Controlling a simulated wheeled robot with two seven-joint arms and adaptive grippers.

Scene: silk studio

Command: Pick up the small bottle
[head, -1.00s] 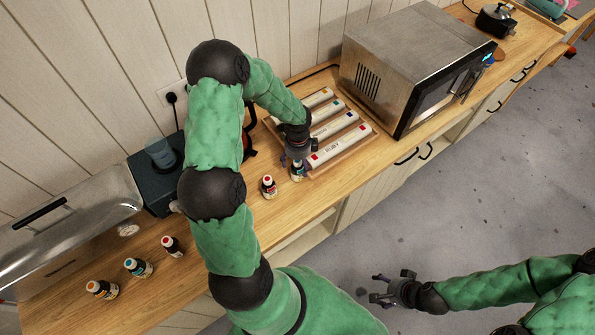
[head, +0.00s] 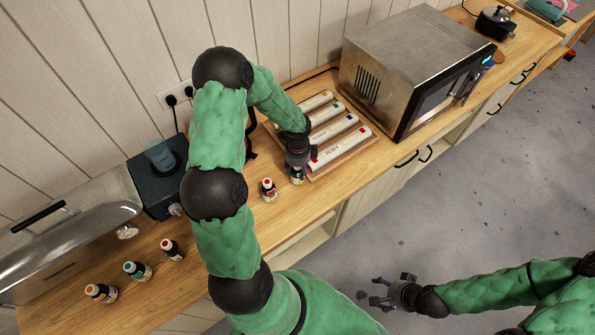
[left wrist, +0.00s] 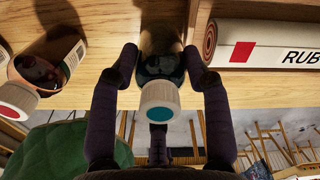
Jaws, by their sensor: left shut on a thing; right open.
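My left gripper (head: 297,167) points down at the counter beside the tray of rolls and is shut on a small dark bottle (head: 297,180). In the left wrist view the fingers (left wrist: 162,75) close on both sides of this bottle (left wrist: 160,68). Its cap is white with a teal top and faces the camera. The bottle looks upright on the wood; I cannot tell whether it touches it. My right gripper (head: 392,293) is open and empty over the floor at lower right.
A small bottle with a red cap (head: 268,190) stands left of the gripper. Several more bottles, including an orange-capped one (head: 101,292), stand further left. A wooden tray (head: 318,177) of labelled rolls lies just right, before a microwave (head: 415,65).

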